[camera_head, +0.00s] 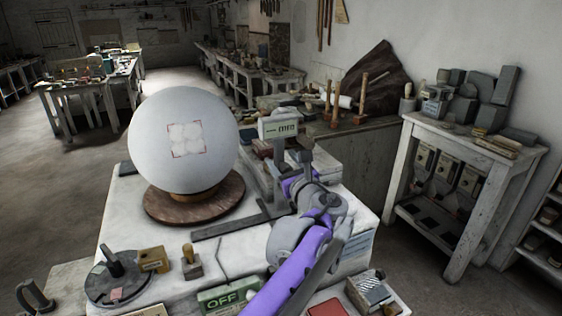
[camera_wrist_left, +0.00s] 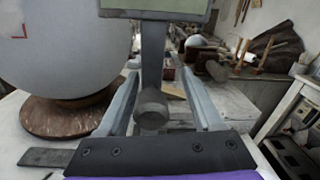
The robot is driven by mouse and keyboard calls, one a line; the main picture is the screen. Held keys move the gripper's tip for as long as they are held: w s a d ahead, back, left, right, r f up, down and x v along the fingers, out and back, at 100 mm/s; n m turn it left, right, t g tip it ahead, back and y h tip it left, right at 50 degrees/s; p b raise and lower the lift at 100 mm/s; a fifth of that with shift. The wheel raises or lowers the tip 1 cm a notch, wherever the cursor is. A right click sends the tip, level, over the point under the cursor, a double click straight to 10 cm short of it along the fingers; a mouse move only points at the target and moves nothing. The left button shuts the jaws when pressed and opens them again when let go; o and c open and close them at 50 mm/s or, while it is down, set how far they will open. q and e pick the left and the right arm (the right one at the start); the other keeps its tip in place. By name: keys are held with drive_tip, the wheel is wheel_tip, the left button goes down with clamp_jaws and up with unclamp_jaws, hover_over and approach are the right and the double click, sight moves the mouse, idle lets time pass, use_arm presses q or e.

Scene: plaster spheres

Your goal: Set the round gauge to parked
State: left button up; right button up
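A gauge with a small pale display box (camera_head: 278,127) on a dark post stands right of a large white plaster sphere (camera_head: 150,150). Its display text is too small to read surely. My left gripper (camera_head: 287,168) is at the gauge's post, its tips partly hidden in the head view. In the left wrist view, the post and a rounded grey knob (camera_wrist_left: 152,108) stand between my two spread fingers, with gaps on both sides. The underside of the display box (camera_wrist_left: 153,8) is at the top of that view. My right gripper is not in view.
The sphere rests on a round brown base (camera_head: 194,208) on a white block. A dark flat bar (camera_head: 240,221) lies in front. A round dial plate with a lever (camera_head: 116,279) and a green OFF sign (camera_head: 228,296) are at the front. A side table (camera_head: 470,140) stands right.

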use_arm(q)
drive_tip(key=shift+s+a, duration=0.1)
drive_tip(key=shift+a, duration=0.05)
drive_tip(key=b+v, duration=0.1)
drive_tip(key=v, duration=0.9)
drive_tip(key=shift+s, duration=0.35)
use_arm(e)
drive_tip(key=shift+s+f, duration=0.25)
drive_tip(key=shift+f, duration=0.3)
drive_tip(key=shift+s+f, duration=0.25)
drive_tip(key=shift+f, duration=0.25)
use_arm(q)
drive_tip(key=shift+r, duration=0.1)
